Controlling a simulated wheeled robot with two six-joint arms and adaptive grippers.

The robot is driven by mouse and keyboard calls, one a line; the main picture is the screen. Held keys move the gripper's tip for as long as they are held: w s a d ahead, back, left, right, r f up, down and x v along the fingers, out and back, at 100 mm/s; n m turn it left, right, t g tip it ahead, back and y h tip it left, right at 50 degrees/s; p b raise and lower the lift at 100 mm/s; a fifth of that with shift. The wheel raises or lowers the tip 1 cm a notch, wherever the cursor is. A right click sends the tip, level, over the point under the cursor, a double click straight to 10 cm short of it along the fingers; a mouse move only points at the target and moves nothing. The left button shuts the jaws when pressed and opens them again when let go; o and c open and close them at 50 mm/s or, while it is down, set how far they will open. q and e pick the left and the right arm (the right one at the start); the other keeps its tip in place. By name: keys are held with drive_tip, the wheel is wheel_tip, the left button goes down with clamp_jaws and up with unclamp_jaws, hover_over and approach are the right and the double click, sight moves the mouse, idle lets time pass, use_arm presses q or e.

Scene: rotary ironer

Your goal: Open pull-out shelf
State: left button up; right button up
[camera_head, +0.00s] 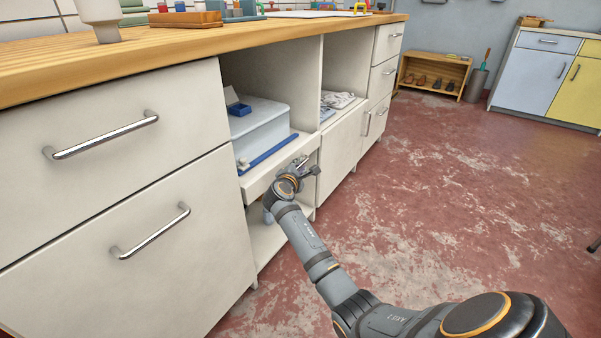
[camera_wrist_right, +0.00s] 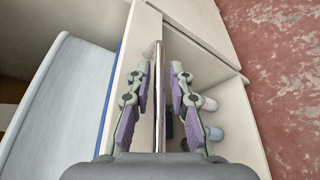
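The pull-out shelf (camera_head: 258,183) is a white board with a low front panel in the middle bay of the counter. A pale grey-blue box (camera_head: 258,128) with a blue strip along its front sits on it. A metal bar handle (camera_wrist_right: 159,105) runs along the shelf front. My right gripper (camera_head: 304,168) is at the shelf front and partly hides the handle in the head view. In the right wrist view its purple-padded fingers (camera_wrist_right: 159,90) stand on either side of the bar, with a gap on both sides. My left gripper is not in view.
A white drawer (camera_head: 98,125) with a metal handle is at the left, above another front. The red floor (camera_head: 440,170) in front is clear apart from my arm.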

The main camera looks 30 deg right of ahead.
drive_tip(key=shift+w+d, duration=0.3)
clamp_jaws()
drive_tip(key=shift+d, duration=0.1)
